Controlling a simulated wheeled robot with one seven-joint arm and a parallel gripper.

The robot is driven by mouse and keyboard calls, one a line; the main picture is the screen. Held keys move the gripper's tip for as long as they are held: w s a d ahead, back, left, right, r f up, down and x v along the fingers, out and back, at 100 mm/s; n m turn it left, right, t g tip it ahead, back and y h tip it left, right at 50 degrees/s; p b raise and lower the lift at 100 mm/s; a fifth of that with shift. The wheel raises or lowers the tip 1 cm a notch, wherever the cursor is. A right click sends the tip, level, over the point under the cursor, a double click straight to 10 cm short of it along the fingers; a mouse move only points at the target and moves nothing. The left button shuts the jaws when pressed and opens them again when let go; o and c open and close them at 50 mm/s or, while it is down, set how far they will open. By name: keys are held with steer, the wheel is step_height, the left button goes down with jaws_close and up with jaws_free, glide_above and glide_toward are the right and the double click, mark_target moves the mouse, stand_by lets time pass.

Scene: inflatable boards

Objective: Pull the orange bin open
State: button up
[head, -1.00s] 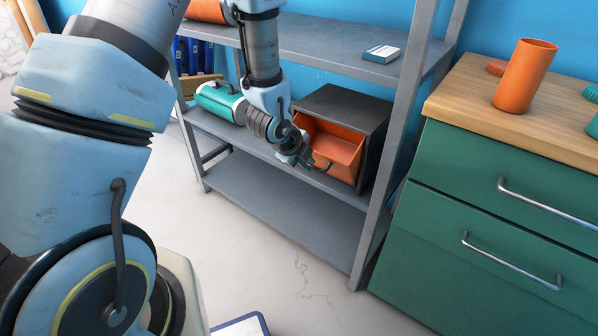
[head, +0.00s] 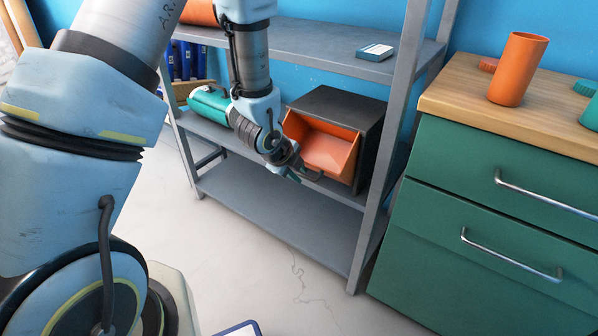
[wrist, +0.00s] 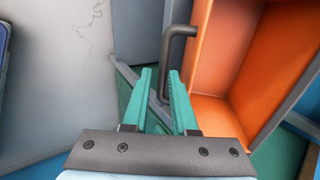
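The orange bin (head: 330,150) sits in a dark housing (head: 338,101) on the middle shelf of the grey rack. Its inside shows, and its front lip faces the room. It fills the right of the wrist view (wrist: 230,50). Its dark handle (wrist: 170,55) shows there too, with the bar running down past the gap between my fingertips. My gripper (wrist: 161,72) has teal fingers with a gap between them, and they look apart rather than clamped. In the head view my gripper (head: 292,175) is at the handle, left of the bin's front; finger contact is unclear.
A teal-green canister (head: 209,104) lies left of the housing. The rack's upright (head: 385,150) stands close on the right. A green cabinet (head: 480,200) with an orange cup (head: 517,69) on top stands further right.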

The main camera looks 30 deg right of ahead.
steer(key=shift+o, duration=1.3)
steer(key=shift+d, duration=0.1)
steer(key=shift+r, duration=0.1)
steer(key=v, duration=1)
steer(key=shift+a+r+p, duration=0.25)
steer(key=shift+p, duration=0.2)
steer(key=shift+s, duration=0.15)
